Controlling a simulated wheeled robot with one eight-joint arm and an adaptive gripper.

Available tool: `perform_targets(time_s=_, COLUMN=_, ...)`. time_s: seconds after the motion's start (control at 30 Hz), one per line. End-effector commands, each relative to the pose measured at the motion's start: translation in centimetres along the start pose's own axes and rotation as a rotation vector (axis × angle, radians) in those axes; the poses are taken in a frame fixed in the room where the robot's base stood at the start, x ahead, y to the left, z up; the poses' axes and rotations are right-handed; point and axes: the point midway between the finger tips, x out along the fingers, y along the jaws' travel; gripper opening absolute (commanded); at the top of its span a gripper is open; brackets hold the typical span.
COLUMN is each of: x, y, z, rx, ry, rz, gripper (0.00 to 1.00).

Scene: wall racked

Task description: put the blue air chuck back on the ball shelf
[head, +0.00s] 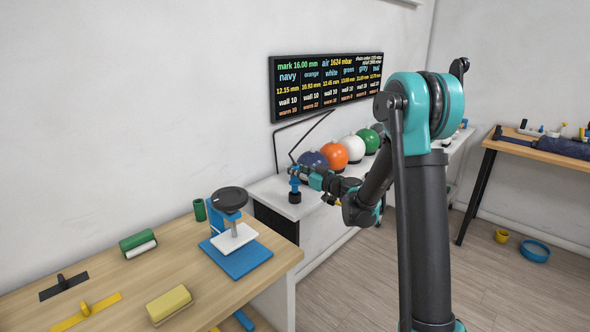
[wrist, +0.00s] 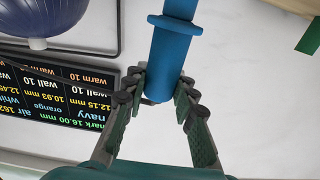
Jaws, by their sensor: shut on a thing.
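The blue air chuck (head: 294,183) is upright at the near left end of the white ball shelf (head: 268,190), its dark foot at or just above the shelf top; I cannot tell if it touches. My gripper (head: 304,173) reaches it from the right and is shut on it. In the wrist view my gripper (wrist: 158,92) has a finger on each side of the blue chuck (wrist: 173,48), whose far end runs out of the frame.
Navy (head: 313,162), orange (head: 334,157), white and green balls stand in a row behind the chuck. A bent dark rod (head: 276,150) rises beside it, below the wall display (head: 325,82). A wooden table (head: 190,260) with a blue press (head: 233,240) stands at front left.

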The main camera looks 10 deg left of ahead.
Motion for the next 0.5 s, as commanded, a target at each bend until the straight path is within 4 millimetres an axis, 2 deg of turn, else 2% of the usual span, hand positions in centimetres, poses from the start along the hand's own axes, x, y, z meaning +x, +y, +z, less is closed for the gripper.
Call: perform_targets(time_s=0.5, x=0.0, y=0.0, z=1.2, rx=0.0, ry=0.0, rz=0.0, gripper=0.0)
